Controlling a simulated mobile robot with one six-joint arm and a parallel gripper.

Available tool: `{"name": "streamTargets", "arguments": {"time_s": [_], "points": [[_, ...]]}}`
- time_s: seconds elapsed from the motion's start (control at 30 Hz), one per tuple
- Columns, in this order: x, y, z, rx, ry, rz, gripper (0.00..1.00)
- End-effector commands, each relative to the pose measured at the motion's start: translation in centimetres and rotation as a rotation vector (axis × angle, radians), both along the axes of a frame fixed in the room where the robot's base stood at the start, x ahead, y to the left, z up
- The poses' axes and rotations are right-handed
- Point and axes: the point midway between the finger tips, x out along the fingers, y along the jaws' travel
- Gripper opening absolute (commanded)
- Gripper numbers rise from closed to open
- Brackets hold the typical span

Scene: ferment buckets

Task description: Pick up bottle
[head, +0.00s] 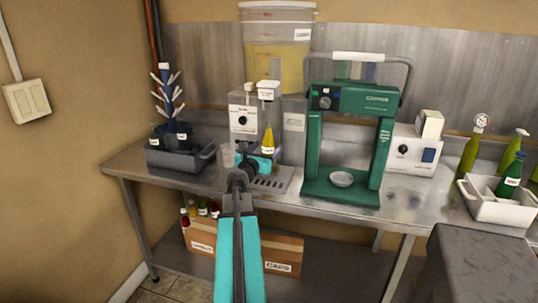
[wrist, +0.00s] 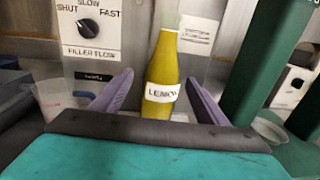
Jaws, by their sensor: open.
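A bottle (head: 268,139) filled with yellow liquid stands upright at the filler, under its white head. In the wrist view the bottle (wrist: 162,72) carries a white label reading "LEMON", and its top is at the frame's upper edge. My gripper (wrist: 157,95) is open, with one purple finger on each side of the bottle's lower part. In the head view my gripper (head: 249,161) is at the filler's front, just left of the bottle, and my arm hides part of the drip tray.
The filler (head: 243,120) has a dial and stands behind the bottle. A green capper (head: 352,97) stands to the right. A grey tub (head: 178,157) with a drying rack is at the left, and a white crate (head: 492,208) with bottles at the right. A large bucket (head: 276,45) stands above.

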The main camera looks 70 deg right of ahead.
Motion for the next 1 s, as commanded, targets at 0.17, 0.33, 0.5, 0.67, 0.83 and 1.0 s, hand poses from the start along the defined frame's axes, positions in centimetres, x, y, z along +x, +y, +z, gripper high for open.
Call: {"name": "streamTargets", "arguments": {"time_s": [0.17,0.33,0.5,0.67,0.83,1.0], "points": [[0.0,-0.6,0.0,0.0,0.0,-0.001,0.68],[-0.1,-0.6,0.0,0.0,0.0,-0.001,0.68],[-0.2,-0.7,0.0,0.0,0.0,-0.002,0.68],[-0.2,-1.4,0.1,0.0,0.001,-0.002,0.68],[-0.2,-2.9,0.2,0.0,0.001,-0.002,0.68],[-0.3,-4.5,0.2,0.0,0.002,-0.003,0.68]]}}
